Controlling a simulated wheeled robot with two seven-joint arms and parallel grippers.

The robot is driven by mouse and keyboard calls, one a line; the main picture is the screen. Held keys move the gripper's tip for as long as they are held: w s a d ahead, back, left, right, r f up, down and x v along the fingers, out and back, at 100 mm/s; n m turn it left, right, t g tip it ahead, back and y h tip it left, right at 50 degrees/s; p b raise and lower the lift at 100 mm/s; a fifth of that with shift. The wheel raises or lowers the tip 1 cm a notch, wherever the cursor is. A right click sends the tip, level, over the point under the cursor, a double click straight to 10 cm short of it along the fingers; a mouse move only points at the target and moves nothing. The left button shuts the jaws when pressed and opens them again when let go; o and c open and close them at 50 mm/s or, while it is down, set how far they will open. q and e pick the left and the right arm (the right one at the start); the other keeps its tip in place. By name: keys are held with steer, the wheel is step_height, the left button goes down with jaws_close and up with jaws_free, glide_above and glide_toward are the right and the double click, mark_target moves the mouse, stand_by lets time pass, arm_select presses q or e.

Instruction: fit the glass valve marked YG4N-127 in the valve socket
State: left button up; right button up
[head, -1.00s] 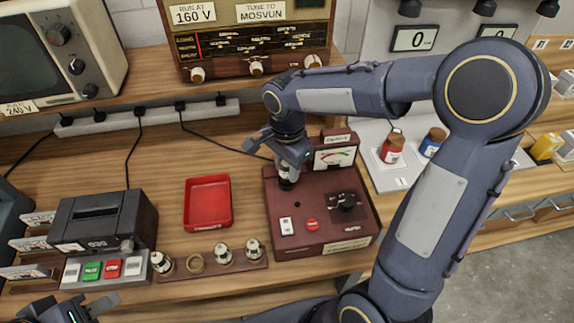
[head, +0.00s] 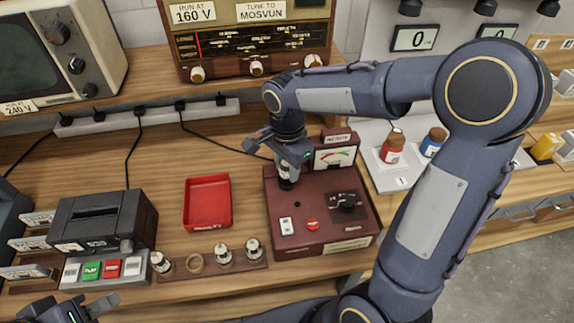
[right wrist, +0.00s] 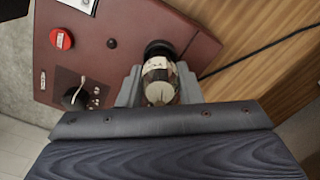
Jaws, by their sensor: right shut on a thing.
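My right gripper (head: 287,163) is shut on a glass valve (right wrist: 160,82) with a pale label band, whose marking I cannot read. The valve stands at the black valve socket (right wrist: 158,47) on the dark red tester (head: 328,240). In the right wrist view the grey fingers lie on both sides of the valve, and its end meets the socket. How deep it sits is hidden. In the head view the valve (head: 286,183) shows only partly below the gripper. My left gripper (head: 82,308) is at the bottom left edge, partly cut off, apart from these things.
A wooden rack (head: 210,268) in front holds several valves and one empty ring. A red tray (head: 207,202) lies left of the tester. The tester has a meter (head: 335,157), a black knob (head: 347,200) and a red button (head: 312,224). A black printer (head: 103,220) stands further left.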

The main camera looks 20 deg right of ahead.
steer(key=shift+f+b, duration=0.55)
steer(key=shift+f, duration=0.15)
steer(key=o, duration=0.7)
steer(key=shift+r, duration=0.1)
steer(key=shift+r, duration=0.1)
step_height(320, 180, up, 11)
steer(key=p, duration=0.8)
steer(key=shift+p, duration=0.4)
steer(key=shift+s+f, duration=0.1)
steer(key=shift+f, duration=0.1)
